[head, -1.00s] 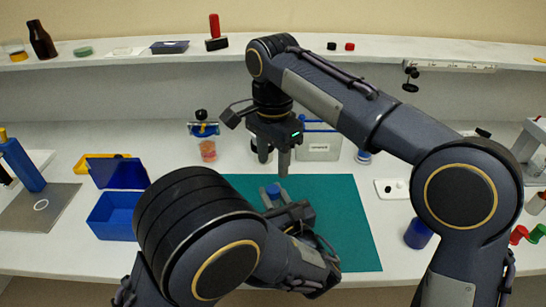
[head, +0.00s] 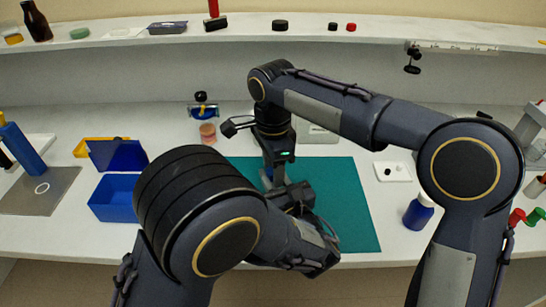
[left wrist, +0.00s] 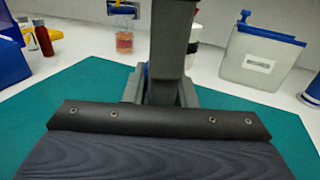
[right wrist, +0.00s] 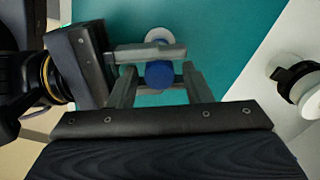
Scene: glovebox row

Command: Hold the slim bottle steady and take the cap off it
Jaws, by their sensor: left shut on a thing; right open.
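The slim bottle is mostly hidden between my grippers. Its blue cap (right wrist: 159,75) shows in the right wrist view, and a little blue shows behind the fingers in the left wrist view (left wrist: 147,70). My left gripper (head: 274,188) is shut on the bottle from the side, below the cap, over the green mat (head: 345,205). My right gripper (head: 272,176) points down from above. It is open, with one finger on each side of the cap (right wrist: 160,88); I cannot tell whether either finger touches it.
A blue open box (head: 113,197) stands left of the mat. A blue bottle with a white top (head: 418,212) stands right of it. A white plate with a black knob (head: 392,171) lies behind that. The right half of the mat is clear.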

